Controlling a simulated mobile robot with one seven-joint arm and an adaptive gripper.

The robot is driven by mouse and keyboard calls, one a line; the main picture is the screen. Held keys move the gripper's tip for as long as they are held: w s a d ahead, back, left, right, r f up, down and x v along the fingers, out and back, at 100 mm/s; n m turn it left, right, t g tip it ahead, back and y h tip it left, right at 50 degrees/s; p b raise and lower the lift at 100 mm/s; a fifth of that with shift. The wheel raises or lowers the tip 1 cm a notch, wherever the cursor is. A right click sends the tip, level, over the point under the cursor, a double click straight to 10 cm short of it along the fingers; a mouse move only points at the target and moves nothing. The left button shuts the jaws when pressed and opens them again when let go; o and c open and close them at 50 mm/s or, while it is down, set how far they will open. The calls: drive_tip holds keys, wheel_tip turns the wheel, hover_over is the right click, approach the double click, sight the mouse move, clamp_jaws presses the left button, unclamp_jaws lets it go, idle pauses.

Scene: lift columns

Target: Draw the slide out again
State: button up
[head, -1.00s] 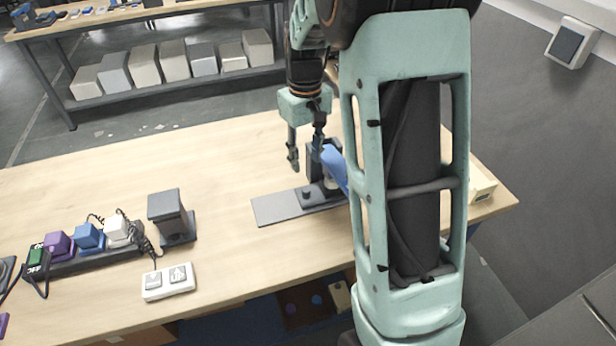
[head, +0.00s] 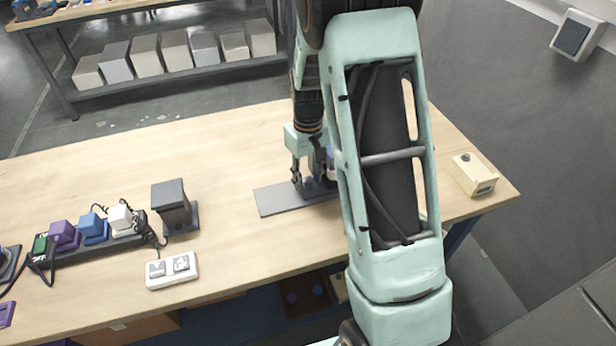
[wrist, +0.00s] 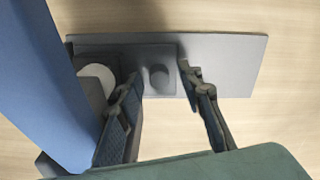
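The slide (wrist: 132,55) is a dark grey block with a round knob (wrist: 159,75) on top. It sits on a flat grey base plate (wrist: 232,62), which also shows in the head view (head: 277,202). My gripper (wrist: 160,80) is open, pointing down, with one finger on each side of the knob in the wrist view. I see a gap between the knob and each finger; whether the tips are level with the knob I cannot tell. A blue arm-like part (wrist: 40,80) stands at the left, beside a white disc (wrist: 97,75). In the head view my arm hides most of this device.
A dark grey stand (head: 172,205), a white two-button switch box (head: 172,270) and a strip with coloured plugs (head: 85,245) are on the table's left. A cream box (head: 474,174) lies near the right edge. The table between stand and plate is clear.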

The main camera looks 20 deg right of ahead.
drive_tip(key=shift+c, duration=0.4)
clamp_jaws()
drive_tip(key=a, duration=1.1)
drive_tip(key=shift+s+b, duration=0.2)
drive_tip(key=shift+b, duration=0.2)
drive_tip(key=shift+o, duration=0.4)
unclamp_jaws()
drive_tip(key=shift+a, duration=0.1)
